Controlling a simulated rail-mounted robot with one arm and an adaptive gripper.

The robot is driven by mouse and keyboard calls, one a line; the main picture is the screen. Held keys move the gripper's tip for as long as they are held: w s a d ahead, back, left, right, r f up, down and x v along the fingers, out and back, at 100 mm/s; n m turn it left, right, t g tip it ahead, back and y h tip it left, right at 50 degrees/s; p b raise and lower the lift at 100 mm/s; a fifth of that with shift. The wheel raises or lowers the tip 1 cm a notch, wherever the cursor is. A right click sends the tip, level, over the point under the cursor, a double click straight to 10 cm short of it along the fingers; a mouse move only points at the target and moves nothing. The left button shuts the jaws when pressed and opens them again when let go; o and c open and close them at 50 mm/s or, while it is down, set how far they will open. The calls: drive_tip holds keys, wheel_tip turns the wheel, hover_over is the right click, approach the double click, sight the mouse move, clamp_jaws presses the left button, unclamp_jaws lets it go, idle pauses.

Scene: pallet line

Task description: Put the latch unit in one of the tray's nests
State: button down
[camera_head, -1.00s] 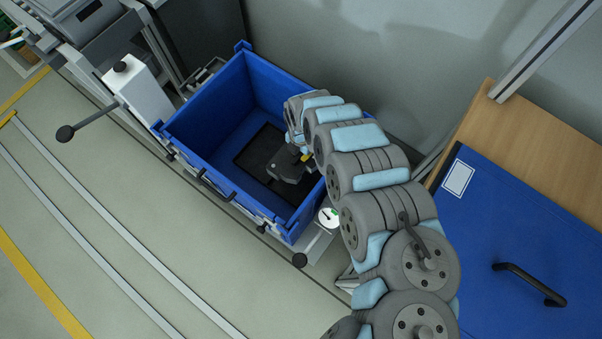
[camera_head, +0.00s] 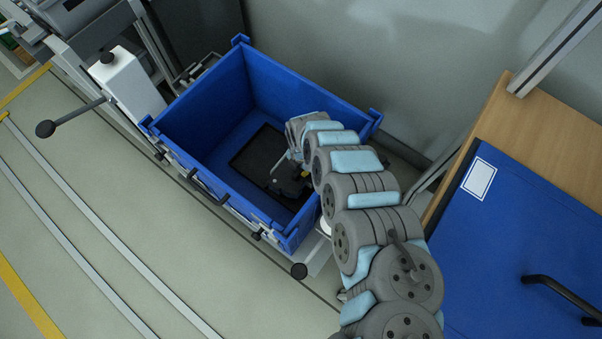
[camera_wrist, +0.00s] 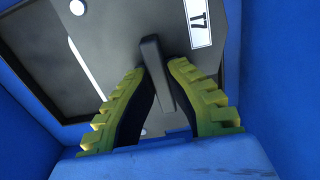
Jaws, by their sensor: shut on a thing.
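The latch unit (camera_head: 290,186) looks like a dark grey part under my gripper (camera_head: 302,174), inside the blue crate. My arm hides much of it. In the wrist view, my gripper (camera_wrist: 160,92) has its yellow-green fingers shut on an upright dark bar of the latch unit (camera_wrist: 157,70). The black tray (camera_head: 262,147) lies on the crate floor, and the held unit covers its lower right part. A grey surface with a "17" or "T7" label shows behind the bar in the wrist view; I cannot tell whether it is unit or tray. The nests cannot be made out.
The blue crate (camera_head: 190,108) has high walls close around my gripper, nearest on the right. A white box with a black-knobbed lever (camera_head: 125,80) stands left of it. A blue-topped wooden bench (camera_head: 520,220) is at the right.

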drive_tip(key=shift+s+f+b, duration=0.1)
drive_tip(key=shift+f+b, duration=0.7)
drive_tip(key=shift+f, duration=1)
drive_tip(key=shift+r, duration=0.1)
drive_tip(key=c, duration=1.5)
unclamp_jaws()
drive_tip(key=shift+f, duration=0.2)
drive_tip(key=shift+c, duration=0.2)
drive_tip(key=o, duration=0.3)
drive_tip(key=shift+r, duration=0.15)
wheel_tip(320, 180, up, 12)
drive_tip(key=p, duration=0.5)
drive_tip(key=shift+d+p, duration=0.1)
drive_tip(key=shift+p, duration=0.2)
